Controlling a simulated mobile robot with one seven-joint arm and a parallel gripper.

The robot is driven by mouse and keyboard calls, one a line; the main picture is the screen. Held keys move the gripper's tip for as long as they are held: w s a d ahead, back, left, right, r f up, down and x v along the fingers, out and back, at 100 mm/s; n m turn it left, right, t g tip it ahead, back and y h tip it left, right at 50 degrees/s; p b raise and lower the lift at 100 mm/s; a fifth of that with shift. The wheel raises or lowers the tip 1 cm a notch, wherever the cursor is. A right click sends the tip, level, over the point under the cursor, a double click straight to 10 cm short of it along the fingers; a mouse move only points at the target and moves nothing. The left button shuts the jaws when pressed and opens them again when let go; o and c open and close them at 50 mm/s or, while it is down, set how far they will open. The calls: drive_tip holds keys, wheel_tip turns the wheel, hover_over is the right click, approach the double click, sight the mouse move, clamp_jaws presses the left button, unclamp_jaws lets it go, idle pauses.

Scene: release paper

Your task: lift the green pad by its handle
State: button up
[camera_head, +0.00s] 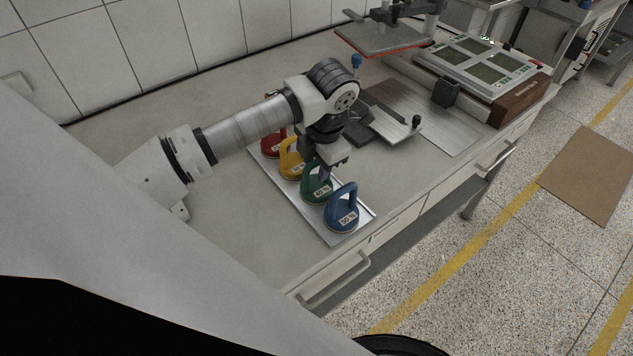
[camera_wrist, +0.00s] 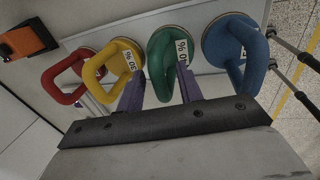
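The green pad (camera_head: 315,190) stands on a metal tray (camera_head: 366,215), between the yellow pad (camera_head: 290,163) and the blue pad (camera_head: 342,212). In the wrist view the green pad (camera_wrist: 160,62) has a looped handle and a white percent label. My gripper (camera_head: 322,172) is over the green pad. In the wrist view its two purple fingers (camera_wrist: 160,90) are spread apart, one on each side of the green handle. The left finger is also close to the yellow handle. Whether a finger touches the green handle cannot be told.
A red pad (camera_head: 271,145) stands at the far end of the row. A flat metal plate with a black-knobbed lever (camera_head: 416,123) and a printing machine (camera_head: 480,65) are at the back right.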

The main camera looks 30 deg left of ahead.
clamp_jaws()
idle(1.3)
